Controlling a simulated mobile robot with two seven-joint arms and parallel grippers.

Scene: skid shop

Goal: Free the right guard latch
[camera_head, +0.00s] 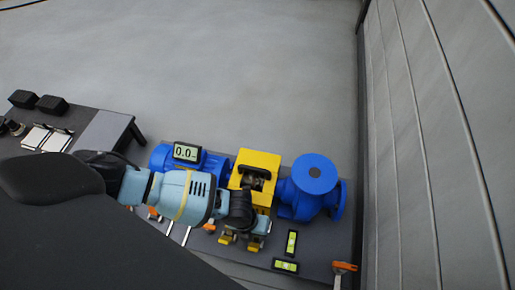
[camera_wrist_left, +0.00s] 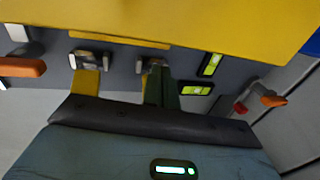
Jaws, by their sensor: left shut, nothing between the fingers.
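The yellow guard (camera_head: 259,162) stands between a blue motor and a blue pump and has a dark handle on top. In the left wrist view its yellow side (camera_wrist_left: 200,22) fills the top. The left latch (camera_wrist_left: 88,60) shows metal with a yellow tab below it. The right latch (camera_wrist_left: 150,64) is largely hidden behind my left gripper (camera_wrist_left: 158,72), whose dark fingers are shut together and empty. The fingertips overlap the right latch; I cannot tell whether they touch it. My right gripper is not in view.
The blue motor (camera_head: 213,163) with a display (camera_head: 187,152) and the blue pump (camera_head: 314,182) flank the guard. Two spirit levels (camera_head: 291,241) (camera_head: 285,266) and an orange-handled clamp (camera_head: 343,267) lie right. A side table (camera_head: 105,130) stands left. A ribbed wall (camera_head: 430,150) bounds the right.

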